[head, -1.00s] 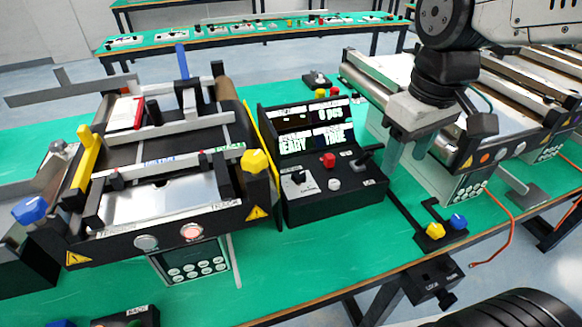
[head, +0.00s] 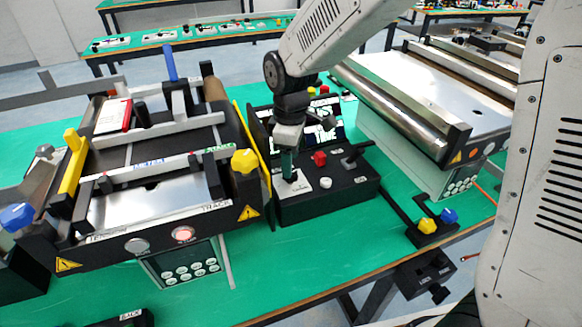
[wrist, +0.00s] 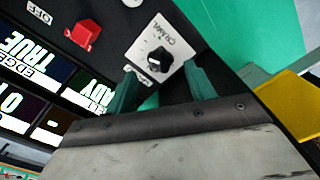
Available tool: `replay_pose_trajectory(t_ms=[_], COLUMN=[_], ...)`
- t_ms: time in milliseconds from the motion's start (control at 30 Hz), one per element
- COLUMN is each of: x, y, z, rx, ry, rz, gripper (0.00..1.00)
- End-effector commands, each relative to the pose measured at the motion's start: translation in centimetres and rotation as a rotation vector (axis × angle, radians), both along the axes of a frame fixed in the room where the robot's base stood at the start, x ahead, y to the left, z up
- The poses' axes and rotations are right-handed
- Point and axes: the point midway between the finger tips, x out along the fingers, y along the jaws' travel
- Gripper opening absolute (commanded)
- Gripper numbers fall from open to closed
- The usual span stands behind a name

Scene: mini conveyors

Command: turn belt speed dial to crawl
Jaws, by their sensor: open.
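The belt speed dial (wrist: 158,59) is a small black knob on a white plate marked CRAWL, on the sloped black control box (head: 335,193). In the wrist view the knob is near the middle, just beyond and between my teal fingertips. My gripper (wrist: 160,72) is open, with one finger on each side of the knob and a gap to both. In the head view my gripper (head: 289,168) points down over the white dial plate (head: 291,186) and hides the knob. I cannot tell the dial's exact pointer setting.
A red button (head: 319,158), a white button (head: 325,183) and a black lever (head: 352,155) are on the same box. A yellow guard (head: 252,145) and the left conveyor (head: 150,200) stand close on the left.

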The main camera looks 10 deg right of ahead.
Motion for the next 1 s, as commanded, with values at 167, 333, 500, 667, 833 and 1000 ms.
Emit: replay_pose_trajectory(t_ms=[167,333,500,667,833,1000], x=[-0.1,0.0,0.0,0.0,0.0,0.0], y=[-0.1,0.0,0.0,0.0,0.0,0.0], z=[-2.4,-3.3,-3.3,-3.3,-3.3,-3.3], rx=[-0.001,-0.001,0.000,0.000,0.000,0.000], ry=[0.001,0.001,0.000,0.000,0.000,0.000], rz=[-0.001,-0.002,-0.002,-0.002,-0.002,-0.016], gripper=[0.54,0.54,0.54,0.27,0.10,0.10])
